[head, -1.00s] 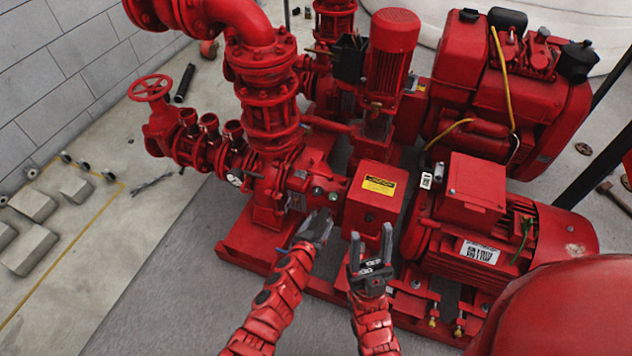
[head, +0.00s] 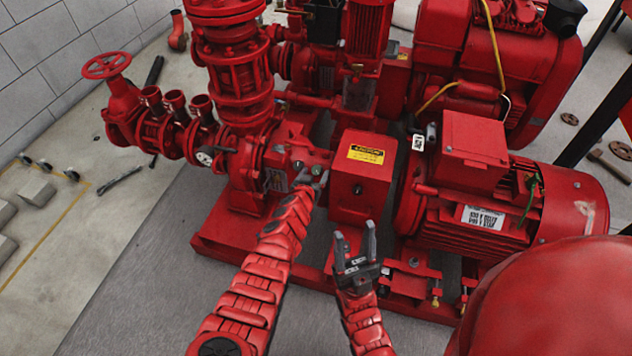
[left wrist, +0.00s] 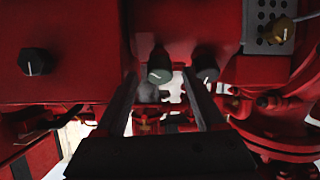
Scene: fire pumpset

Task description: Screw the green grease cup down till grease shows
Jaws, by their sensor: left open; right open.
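The green grease cup (head: 324,174) sits on the red pump's bearing housing, left of the box with the yellow label. In the left wrist view the green cup (left wrist: 160,69) is a round cap with a pale mark, seen between the far ends of my fingers. My left gripper (head: 318,181) is open at the cup; it also shows in the left wrist view (left wrist: 163,85). I cannot tell whether the fingers touch the cup. My right gripper (head: 355,232) is open and empty in front of the red box, fingers pointing up.
A dark knob (left wrist: 206,66) sits close beside the green cup, and another dark knob (left wrist: 34,62) is farther left in the wrist view. The red guard box (head: 365,165) stands just right of my left gripper. The electric motor (head: 490,205) is farther right.

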